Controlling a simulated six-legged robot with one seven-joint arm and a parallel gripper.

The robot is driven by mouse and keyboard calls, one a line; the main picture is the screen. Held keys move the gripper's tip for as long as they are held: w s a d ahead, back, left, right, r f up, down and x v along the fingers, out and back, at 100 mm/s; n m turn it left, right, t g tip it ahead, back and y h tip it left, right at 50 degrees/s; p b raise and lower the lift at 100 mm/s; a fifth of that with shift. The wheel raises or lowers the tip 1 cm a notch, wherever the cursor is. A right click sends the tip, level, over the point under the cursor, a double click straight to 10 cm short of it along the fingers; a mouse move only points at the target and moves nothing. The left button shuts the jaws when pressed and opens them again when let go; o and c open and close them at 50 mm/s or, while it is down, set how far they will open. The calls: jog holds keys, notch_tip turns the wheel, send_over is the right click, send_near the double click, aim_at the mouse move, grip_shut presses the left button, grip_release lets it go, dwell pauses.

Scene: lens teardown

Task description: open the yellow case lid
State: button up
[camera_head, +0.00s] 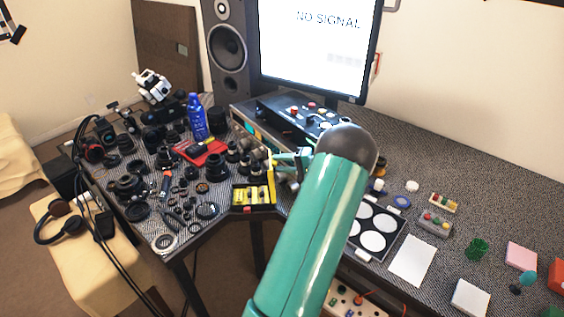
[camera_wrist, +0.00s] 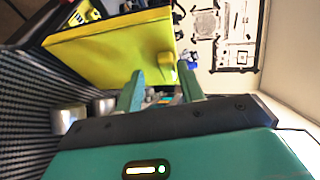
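The yellow case (camera_head: 252,207) sits at the desk's inner corner, with its dark inside and yellow contents showing. Its yellow lid (camera_head: 271,186) stands raised along the right side in the head view. In the wrist view the lid (camera_wrist: 110,48) is a broad yellow panel, with a small yellow tab (camera_wrist: 167,59) at its right edge. My gripper (camera_wrist: 161,69) has its two green fingers apart, with the tab appearing between and beyond their tips. I cannot tell whether a finger touches the lid. In the head view my gripper (camera_head: 276,160) is just above the lid's far end.
Dark lens parts crowd the desk left of the case, with a red tray (camera_head: 205,153) and a blue bottle (camera_head: 197,118). An instrument box (camera_head: 300,112) stands behind. A white-disc panel (camera_head: 376,228) lies to the right. Two metallic cylinders (camera_wrist: 103,106) show near my left finger.

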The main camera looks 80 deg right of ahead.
jog(key=shift+w+r, duration=0.1)
jog(key=shift+r, duration=0.05)
jog(key=v, duration=1.3)
jog(key=shift+s, duration=0.4)
jog(key=shift+r, duration=0.1)
jog(key=shift+c, duration=0.2)
